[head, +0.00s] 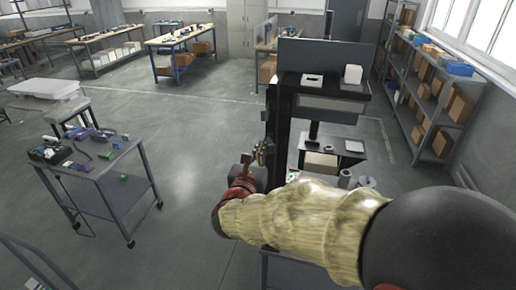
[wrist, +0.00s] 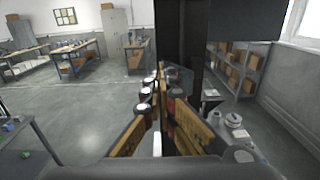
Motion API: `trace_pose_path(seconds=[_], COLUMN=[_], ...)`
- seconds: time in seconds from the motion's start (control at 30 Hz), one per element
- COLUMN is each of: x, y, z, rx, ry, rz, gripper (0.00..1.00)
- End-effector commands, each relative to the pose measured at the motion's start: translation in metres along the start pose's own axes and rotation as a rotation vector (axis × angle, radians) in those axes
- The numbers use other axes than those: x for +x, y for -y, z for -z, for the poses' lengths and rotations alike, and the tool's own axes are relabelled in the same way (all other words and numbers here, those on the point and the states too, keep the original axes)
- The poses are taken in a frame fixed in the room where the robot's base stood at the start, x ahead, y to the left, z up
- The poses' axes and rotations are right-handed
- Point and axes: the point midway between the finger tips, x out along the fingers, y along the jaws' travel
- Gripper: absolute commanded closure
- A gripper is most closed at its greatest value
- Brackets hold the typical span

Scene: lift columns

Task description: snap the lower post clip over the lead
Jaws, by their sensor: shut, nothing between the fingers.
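A dark upright post (head: 283,115) stands in the middle of the head view and carries a shelf at its top. The post (wrist: 181,40) also rises right behind my fingertips in the wrist view. My gripper (head: 262,153) is at the post's left side, partly hidden by my arm. In the wrist view my gripper's (wrist: 163,80) fingers converge at the tips, shut, with nothing visible held. The tips look close to the post; I cannot tell whether they touch it. I cannot make out the lower clip or the lead; the fingers and arm cover that area.
A grey cart (head: 104,172) with small tools stands at the left. A rack of boxes (head: 432,85) lines the right wall. Open floor lies between cart and post.

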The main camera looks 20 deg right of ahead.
Motion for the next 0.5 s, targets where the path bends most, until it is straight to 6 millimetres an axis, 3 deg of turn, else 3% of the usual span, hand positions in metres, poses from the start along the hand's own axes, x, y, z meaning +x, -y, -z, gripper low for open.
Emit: trace_pose_path(seconds=[0.5], x=[-0.003], y=[0.013], z=[0.0], rx=[0.001], ry=[0.0], rz=[0.0], gripper=[1.0])
